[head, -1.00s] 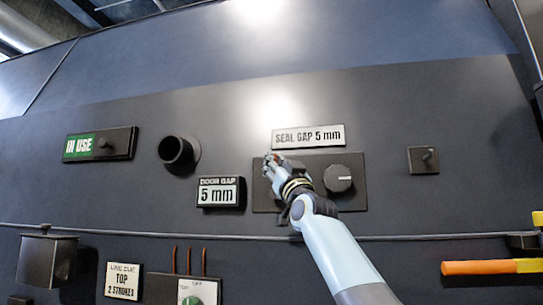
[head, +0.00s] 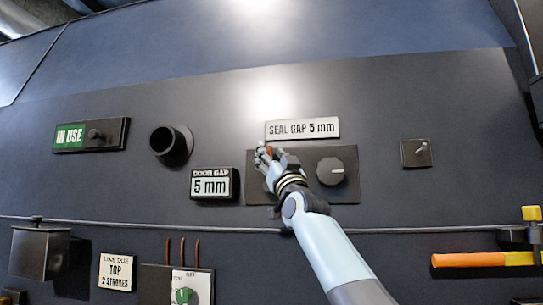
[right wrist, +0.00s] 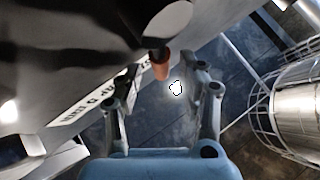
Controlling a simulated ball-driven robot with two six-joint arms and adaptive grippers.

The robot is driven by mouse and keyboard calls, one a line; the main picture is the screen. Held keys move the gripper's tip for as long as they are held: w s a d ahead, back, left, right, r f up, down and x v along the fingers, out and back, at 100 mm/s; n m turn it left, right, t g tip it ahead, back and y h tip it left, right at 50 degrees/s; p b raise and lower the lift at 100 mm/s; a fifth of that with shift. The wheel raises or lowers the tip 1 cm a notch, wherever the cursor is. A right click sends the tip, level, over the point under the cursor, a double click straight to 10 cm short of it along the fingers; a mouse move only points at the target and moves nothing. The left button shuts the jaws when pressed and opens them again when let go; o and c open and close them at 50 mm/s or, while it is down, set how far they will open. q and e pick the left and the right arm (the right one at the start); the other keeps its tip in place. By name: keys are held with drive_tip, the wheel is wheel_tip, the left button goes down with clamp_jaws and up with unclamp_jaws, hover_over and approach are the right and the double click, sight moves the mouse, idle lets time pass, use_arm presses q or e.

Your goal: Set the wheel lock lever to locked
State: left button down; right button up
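No label reading "wheel lock" shows. A short lever with an orange tip (right wrist: 161,66) hangs from dark hardware in the right wrist view; it may be the lock lever, but I cannot confirm this. My right gripper (right wrist: 161,78) is open, its two fingers on either side of that tip, with no clear contact. In the head view my right gripper (head: 264,154) is in front of the left part of a dark panel (head: 310,192), beside a round knob (head: 331,171), and hides most of what is behind it. My left gripper is not in view.
A "SEAL GAP 5 mm" plate (head: 302,129) is just above. A "DOOR GAP 5 mm" box (head: 213,184) and a dark round stub (head: 170,145) are left. A small toggle (head: 417,152) and an orange-and-yellow handle (head: 480,259) are right.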

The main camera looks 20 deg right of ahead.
drive_tip(key=shift+r, duration=0.15)
wheel_tip(320, 180, up, 10)
drive_tip(key=shift+f, duration=0.15)
idle(0.4)
idle(0.4)
